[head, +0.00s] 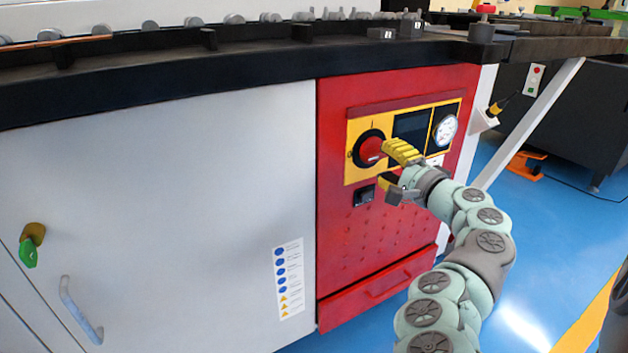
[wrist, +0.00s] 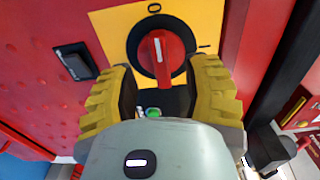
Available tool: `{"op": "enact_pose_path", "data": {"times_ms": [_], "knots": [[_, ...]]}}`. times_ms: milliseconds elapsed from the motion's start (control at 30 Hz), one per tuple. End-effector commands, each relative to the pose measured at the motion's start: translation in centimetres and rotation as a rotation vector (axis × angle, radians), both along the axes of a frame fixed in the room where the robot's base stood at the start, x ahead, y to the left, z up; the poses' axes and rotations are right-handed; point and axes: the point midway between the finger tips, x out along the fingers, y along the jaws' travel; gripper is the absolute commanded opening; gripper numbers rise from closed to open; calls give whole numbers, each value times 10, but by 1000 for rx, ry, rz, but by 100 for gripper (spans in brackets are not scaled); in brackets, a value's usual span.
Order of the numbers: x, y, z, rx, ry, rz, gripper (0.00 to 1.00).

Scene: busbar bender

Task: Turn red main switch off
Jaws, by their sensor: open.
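The red main switch (head: 370,149) is a red rotary knob on a black round base, set in the yellow panel (head: 355,172) on the red cabinet front. In the wrist view the knob (wrist: 162,56) shows a white mark and lies just beyond and between the fingertips. My gripper (head: 387,166) is open, with yellow ridged finger pads. In the wrist view my gripper (wrist: 160,75) has one finger to each side of the knob's lower part. I cannot tell whether either finger touches it.
A dark display (head: 411,130) and a round gauge (head: 445,130) sit right of the switch. A black socket-like part (head: 364,195) is below the panel. The black worktop edge (head: 270,66) juts out above. A white cabinet door (head: 160,200) stands left.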

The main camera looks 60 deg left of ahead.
Motion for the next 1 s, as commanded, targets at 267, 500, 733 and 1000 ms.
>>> {"op": "enact_pose_path", "data": {"times_ms": [267, 500, 733, 1000], "knots": [[-3, -41, 0, 1, 2, -2, 48], [-5, -74, 0, 0, -1, -4, 48], [-7, -86, 0, 0, -1, -1, 48], [-7, -86, 0, 0, -1, 1, 48]]}}
